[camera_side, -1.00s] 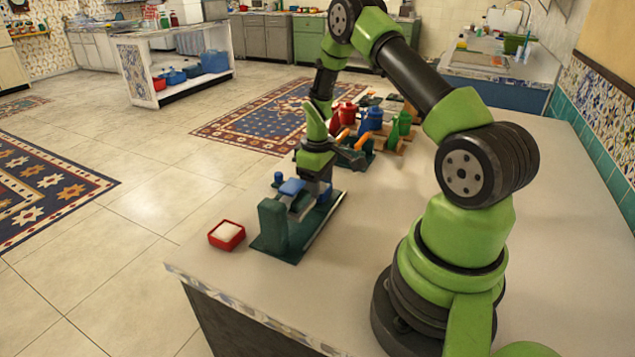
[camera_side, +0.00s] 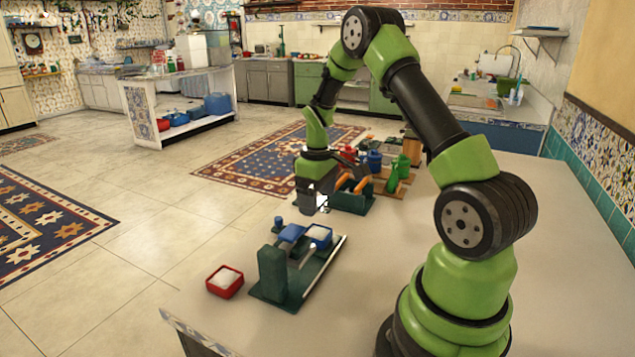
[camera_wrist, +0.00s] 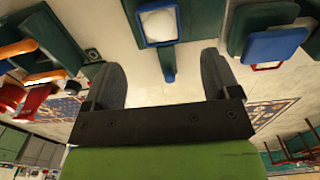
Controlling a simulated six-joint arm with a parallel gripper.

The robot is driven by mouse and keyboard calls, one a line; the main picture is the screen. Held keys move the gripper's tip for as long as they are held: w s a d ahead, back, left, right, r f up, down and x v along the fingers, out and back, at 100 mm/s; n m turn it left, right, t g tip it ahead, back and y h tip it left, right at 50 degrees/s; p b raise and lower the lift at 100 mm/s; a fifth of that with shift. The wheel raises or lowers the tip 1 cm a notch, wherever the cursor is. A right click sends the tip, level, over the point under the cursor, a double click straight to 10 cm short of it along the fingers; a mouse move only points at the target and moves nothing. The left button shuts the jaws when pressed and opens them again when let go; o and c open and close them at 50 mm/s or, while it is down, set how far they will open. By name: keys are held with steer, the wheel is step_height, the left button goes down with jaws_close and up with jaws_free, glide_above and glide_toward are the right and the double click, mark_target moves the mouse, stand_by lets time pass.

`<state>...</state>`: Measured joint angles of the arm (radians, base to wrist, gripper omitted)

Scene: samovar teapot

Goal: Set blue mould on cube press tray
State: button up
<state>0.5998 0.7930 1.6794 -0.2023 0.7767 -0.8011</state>
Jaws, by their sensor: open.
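The blue mould (camera_side: 318,245), with white contents, sits level on the dark green cube press (camera_side: 272,278), at its right part beside the rail in the side view. In the wrist view the mould (camera_wrist: 160,43) lies ahead between my fingers, on a green part with a tab toward me. My gripper (camera_side: 319,204) is open and empty, behind and apart from the mould in the side view. Its two dark fingers are spread in the wrist view (camera_wrist: 163,72). The mould's contact with the tray is partly hidden.
A red mould (camera_side: 225,281) with white contents stands left of the press. A blue plate (camera_side: 291,233) is on the press. A dark green holder with orange handles (camera_side: 352,190), red and blue vessels, and a green bottle (camera_side: 392,178) stand behind. The counter to the right is clear.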

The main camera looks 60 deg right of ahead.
steer(key=s+a+r+m+t, duration=0.1)
steer(key=a+r+t, duration=0.1)
steer(key=a+r, duration=0.45)
steer(key=s+a+r+m+t, duration=0.1)
steer(key=a+r, duration=0.3)
steer(key=r, duration=0.5)
steer(key=s+a+r+m+t+y, duration=0.2)
steer(key=s+a+r+t, duration=0.2)
steer(key=s+a, duration=0.7)
steer(key=shift+s+a+r, duration=0.4)
steer(key=shift+s+r, duration=0.2)
steer(key=shift+c, duration=0.5)
